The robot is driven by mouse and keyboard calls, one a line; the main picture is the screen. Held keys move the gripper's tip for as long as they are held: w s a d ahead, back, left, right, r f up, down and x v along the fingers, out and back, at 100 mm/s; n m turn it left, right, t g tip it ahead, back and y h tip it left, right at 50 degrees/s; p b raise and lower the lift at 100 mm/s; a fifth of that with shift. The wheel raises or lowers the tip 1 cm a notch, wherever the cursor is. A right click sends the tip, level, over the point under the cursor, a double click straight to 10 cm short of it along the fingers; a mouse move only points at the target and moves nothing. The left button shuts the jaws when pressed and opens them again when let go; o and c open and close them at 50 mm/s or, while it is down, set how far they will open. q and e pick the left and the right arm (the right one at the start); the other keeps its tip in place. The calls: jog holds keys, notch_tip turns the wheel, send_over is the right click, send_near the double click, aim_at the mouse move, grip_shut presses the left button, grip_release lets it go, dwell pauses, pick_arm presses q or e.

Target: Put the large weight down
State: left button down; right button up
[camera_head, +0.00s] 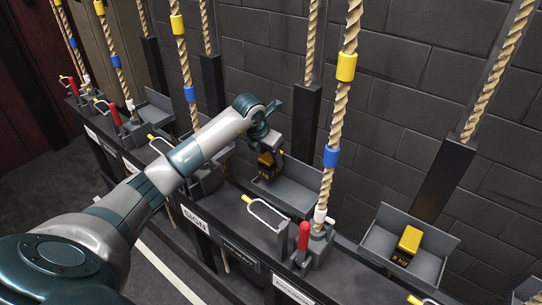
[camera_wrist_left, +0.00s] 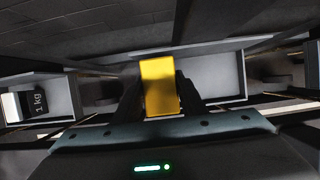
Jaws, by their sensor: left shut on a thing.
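My left gripper (camera_head: 266,152) is shut on a dark weight with a yellow top (camera_head: 267,165). In the left wrist view, the yellow top (camera_wrist_left: 160,86) sits between the two dark fingers (camera_wrist_left: 160,95). The weight is at the left end of a grey open tray (camera_head: 290,193); this tray (camera_wrist_left: 214,75) extends to the right in the wrist view. I cannot tell whether the weight touches the tray floor. Its label is not readable. My right gripper is not in view.
Another yellow-topped weight marked 2 kg (camera_head: 409,241) stands in a tray to the right. A 1 kg weight (camera_wrist_left: 38,103) is in a tray at the wrist view's left. Ropes (camera_head: 338,105), a red-handled lever (camera_head: 304,237) and a dark wall stand close by.

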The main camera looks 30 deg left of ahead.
pick_arm(q)
jog(key=shift+w+r, duration=0.1)
jog(key=shift+r, duration=0.05)
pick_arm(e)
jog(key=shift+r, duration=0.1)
pick_arm(q)
jog(key=shift+f, duration=1.8)
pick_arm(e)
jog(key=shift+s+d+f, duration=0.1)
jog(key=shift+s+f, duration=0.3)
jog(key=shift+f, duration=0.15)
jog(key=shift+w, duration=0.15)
pick_arm(q)
jog(key=c, duration=1.4)
grip_release()
jog(key=shift+f, duration=0.3)
jog(key=shift+o, duration=1.4)
jog(key=shift+r, duration=0.1)
jog(key=shift+s, duration=0.2)
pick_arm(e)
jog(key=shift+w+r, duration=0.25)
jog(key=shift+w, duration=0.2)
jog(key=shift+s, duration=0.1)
